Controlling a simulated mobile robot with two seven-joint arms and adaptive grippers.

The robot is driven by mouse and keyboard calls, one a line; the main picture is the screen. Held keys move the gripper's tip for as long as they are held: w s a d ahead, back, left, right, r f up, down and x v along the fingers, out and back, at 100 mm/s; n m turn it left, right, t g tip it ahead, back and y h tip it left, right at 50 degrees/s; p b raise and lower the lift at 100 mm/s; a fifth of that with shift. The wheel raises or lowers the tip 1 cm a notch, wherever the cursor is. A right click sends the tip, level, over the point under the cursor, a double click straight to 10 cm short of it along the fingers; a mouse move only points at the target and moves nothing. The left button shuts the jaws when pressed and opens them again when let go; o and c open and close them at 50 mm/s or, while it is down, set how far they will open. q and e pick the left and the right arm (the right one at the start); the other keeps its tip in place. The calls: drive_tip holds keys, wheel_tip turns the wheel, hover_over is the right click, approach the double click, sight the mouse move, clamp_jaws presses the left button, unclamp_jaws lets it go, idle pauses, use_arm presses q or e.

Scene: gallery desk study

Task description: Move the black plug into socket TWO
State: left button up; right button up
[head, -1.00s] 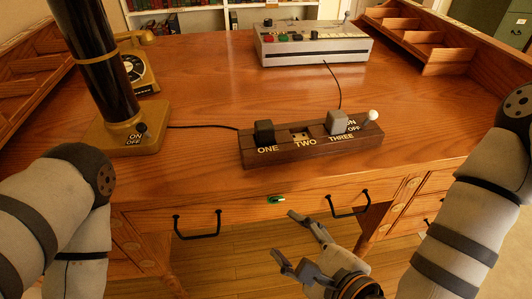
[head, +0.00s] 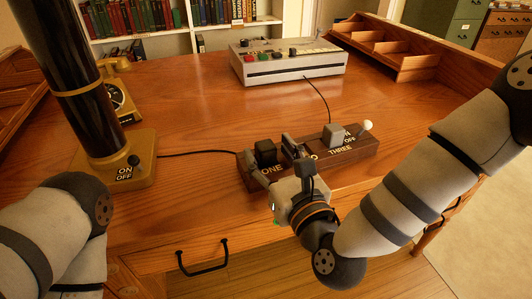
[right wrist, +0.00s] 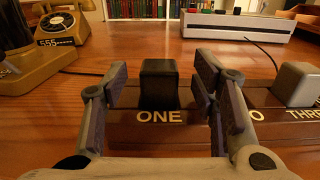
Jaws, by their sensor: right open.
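The black plug (head: 265,152) stands upright in socket ONE of the dark wooden socket strip (head: 361,150). The plug also shows in the middle of the right wrist view (right wrist: 159,85). My right gripper (head: 272,163) is open at the front of the strip, its fingers on either side of the black plug, with a visible gap on each side in the right wrist view. Socket TWO is mostly hidden by the right finger, and only the O of its label shows. The grey plug (head: 333,135) sits at THREE. My left gripper is out of view; only its arm shows.
A white-knobbed switch (head: 366,126) is at the strip's right end. A brass-based lamp (head: 125,170) and a telephone (head: 115,95) stand left. The desk middle is clear.

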drive_tip(key=x, duration=0.2)
drive_tip(key=shift+w+a, duration=0.1)
drive_tip(key=shift+w, duration=0.1)
clamp_jaws()
drive_tip(key=shift+r, duration=0.1)
